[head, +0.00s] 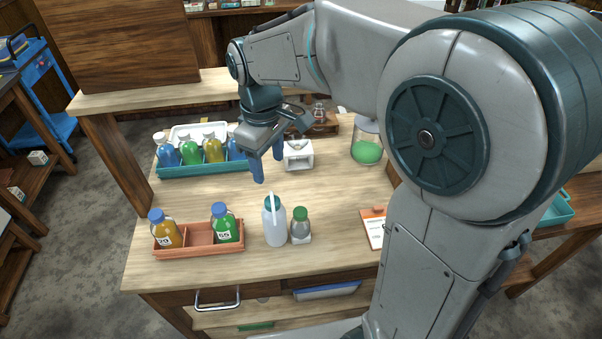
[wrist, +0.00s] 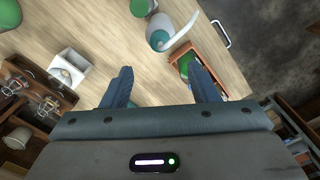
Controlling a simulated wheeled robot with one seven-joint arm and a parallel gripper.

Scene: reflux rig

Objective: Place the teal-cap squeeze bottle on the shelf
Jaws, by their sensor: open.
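The teal-cap squeeze bottle (head: 275,224) stands upright near the front of the table in the head view, a white bottle with a teal cap and a pale spout. It also shows in the wrist view (wrist: 160,38), beyond my fingertips. My gripper (head: 268,168) is open and empty, above the table and behind the bottle, apart from it. In the wrist view the two blue fingers of my gripper (wrist: 161,80) are spread with nothing between them. A raised wooden shelf (head: 150,97) runs along the back of the table.
A small green-capped bottle (head: 300,226) stands close beside the squeeze bottle on the right. An orange tray (head: 199,249) with two bottles lies left. A teal tray (head: 205,171) holds several bottles.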

